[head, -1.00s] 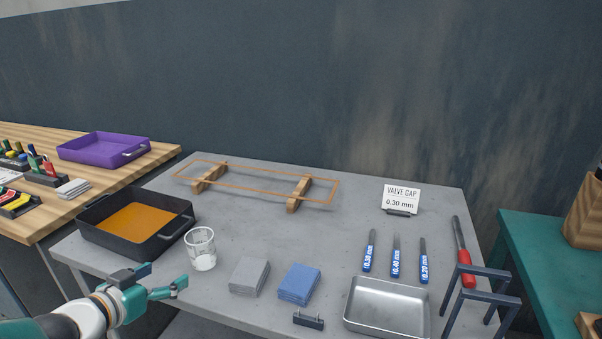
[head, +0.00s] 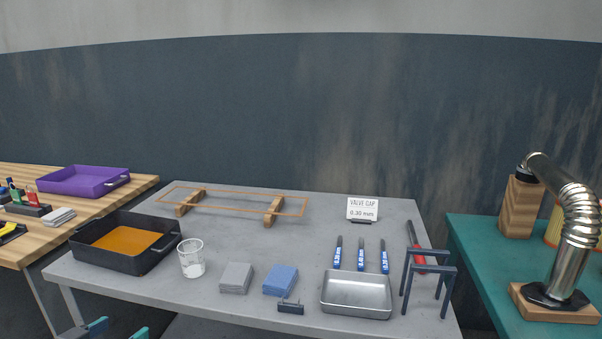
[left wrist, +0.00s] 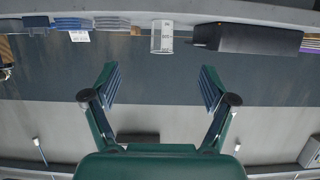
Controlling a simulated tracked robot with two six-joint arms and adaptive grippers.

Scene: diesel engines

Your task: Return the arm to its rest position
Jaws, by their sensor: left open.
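My left gripper (head: 118,332) shows only its teal and blue fingertips at the bottom left edge of the head view, below the front edge of the grey table (head: 225,312). In the left wrist view, my left gripper (left wrist: 158,88) has its two fingers wide apart with nothing between them. That view appears upside down, with the table edge along the top. The rest of my left arm is out of the head view. My right gripper is not in view.
A teal bench (head: 480,255) stands right, a wooden bench (head: 40,240) left.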

